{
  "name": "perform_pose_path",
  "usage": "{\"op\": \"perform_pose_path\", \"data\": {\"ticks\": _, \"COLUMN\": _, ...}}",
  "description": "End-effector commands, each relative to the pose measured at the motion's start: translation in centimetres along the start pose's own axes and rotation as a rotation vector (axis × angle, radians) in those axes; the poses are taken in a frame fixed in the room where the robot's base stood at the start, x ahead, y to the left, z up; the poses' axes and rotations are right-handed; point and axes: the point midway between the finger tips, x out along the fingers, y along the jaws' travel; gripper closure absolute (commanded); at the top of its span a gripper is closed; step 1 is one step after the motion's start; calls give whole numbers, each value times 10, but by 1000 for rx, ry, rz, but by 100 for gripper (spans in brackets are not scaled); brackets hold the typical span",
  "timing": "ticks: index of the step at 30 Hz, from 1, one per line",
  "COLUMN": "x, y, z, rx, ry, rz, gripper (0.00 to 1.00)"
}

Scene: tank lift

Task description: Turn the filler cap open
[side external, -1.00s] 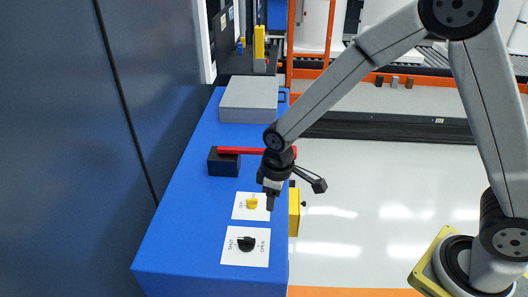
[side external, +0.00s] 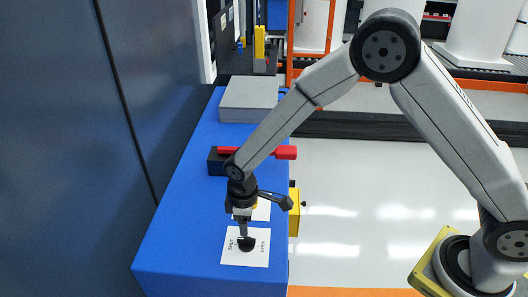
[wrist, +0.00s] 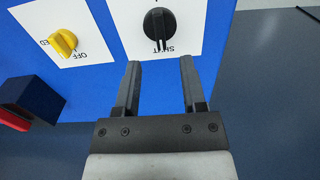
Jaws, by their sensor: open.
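The black filler cap (side external: 246,244) sits on a white label plate (side external: 260,258) marked SHUT and OPEN, on the blue top near its front. In the wrist view the cap (wrist: 159,26) is a round black knob with a raised grip bar, lying beyond my fingertips. The bar points towards the word SHUT. My gripper (wrist: 160,68) is open and empty, its two fingers apart and pointing at the cap. In the side view my gripper (side external: 243,232) is just above the cap and partly covers it; I cannot tell whether it touches.
A yellow knob (wrist: 63,43) on its own white plate is beside the cap. Behind stands a dark block (side external: 216,162) with a red lever (side external: 285,153). A grey box (side external: 249,99) is farther back. A yellow box (side external: 294,212) is on the blue top's right side.

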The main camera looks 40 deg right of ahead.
Motion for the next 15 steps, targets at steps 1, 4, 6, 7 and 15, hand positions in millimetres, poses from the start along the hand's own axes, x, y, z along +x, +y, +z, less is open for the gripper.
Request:
{"op": "perform_pose_path", "data": {"ticks": 1, "x": 6, "y": 0, "z": 0, "rx": 0, "ry": -2, "rz": -1, "gripper": 47}}
{"op": "perform_pose_path", "data": {"ticks": 4, "x": 17, "y": 0, "z": 0, "rx": 0, "ry": -2, "rz": -1, "gripper": 47}}
{"op": "perform_pose_path", "data": {"ticks": 6, "x": 25, "y": 0, "z": 0, "rx": 0, "ry": -2, "rz": -1, "gripper": 47}}
{"op": "perform_pose_path", "data": {"ticks": 7, "x": 28, "y": 0, "z": 0, "rx": 0, "ry": -2, "rz": -1, "gripper": 47}}
{"op": "perform_pose_path", "data": {"ticks": 15, "x": 54, "y": 0, "z": 0, "rx": 0, "ry": 0, "rz": -1, "gripper": 47}}
